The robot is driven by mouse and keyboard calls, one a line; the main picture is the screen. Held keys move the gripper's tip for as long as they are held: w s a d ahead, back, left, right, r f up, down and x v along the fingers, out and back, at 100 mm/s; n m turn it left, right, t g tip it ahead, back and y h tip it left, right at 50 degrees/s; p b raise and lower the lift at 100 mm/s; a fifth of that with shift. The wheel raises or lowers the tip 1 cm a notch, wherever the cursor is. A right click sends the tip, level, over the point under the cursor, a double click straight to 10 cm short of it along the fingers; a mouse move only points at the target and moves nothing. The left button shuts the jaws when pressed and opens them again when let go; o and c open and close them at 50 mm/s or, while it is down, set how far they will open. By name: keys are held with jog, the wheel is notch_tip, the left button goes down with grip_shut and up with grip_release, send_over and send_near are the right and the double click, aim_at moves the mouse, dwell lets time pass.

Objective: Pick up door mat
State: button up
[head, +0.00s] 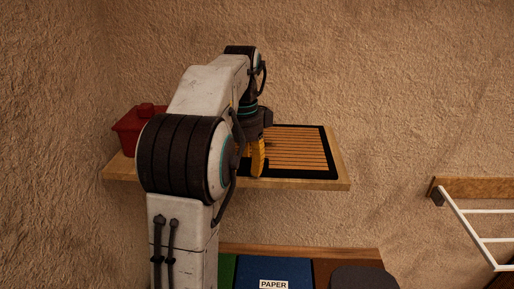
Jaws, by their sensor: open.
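The door mat (296,150) has an orange-brown striped middle and a black border. It lies flat on a wooden wall shelf (340,165), and its left part is hidden behind my arm. My gripper (258,158) points down at the left part of the mat, with a yellow finger showing in front of it. I see nothing held in it. I cannot tell whether the fingertip touches the mat.
A red lidded pot (132,127) stands on the shelf's left end, beside my arm. Below the shelf are a blue bin labelled PAPER (275,270), a green bin (227,270) and a dark round object (363,278). A white rack (475,225) hangs at the right.

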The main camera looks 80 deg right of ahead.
jog(key=shift+o, duration=0.2)
jog(key=shift+f, duration=0.1)
grip_shut()
